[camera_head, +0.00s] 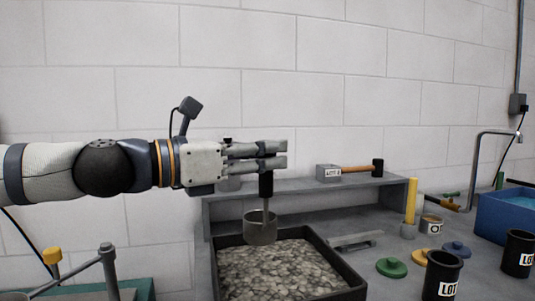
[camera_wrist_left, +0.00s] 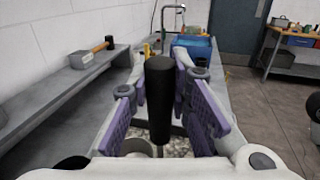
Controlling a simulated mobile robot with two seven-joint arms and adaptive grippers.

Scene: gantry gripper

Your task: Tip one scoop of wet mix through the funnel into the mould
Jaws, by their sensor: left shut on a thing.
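My left gripper (camera_head: 272,156) is shut on the black handle of a metal scoop (camera_head: 260,230). The scoop hangs upright below the fingers, its round grey cup over the back part of a dark tray (camera_head: 343,272). The tray holds grey, lumpy wet mix (camera_head: 275,272). In the left wrist view, the scoop's handle (camera_wrist_left: 160,95) stands between purple finger pads, and part of the cup's rim shows below. I cannot tell what is inside the cup. I cannot make out the funnel. Two black cups (camera_head: 442,274) (camera_head: 518,252) marked "LOT" stand at the right; I cannot tell whether either is the mould.
Green (camera_head: 391,267), yellow (camera_head: 419,257) and blue (camera_head: 456,249) lids lie right of the tray. A blue basin (camera_head: 503,217) stands at the far right under a tap.

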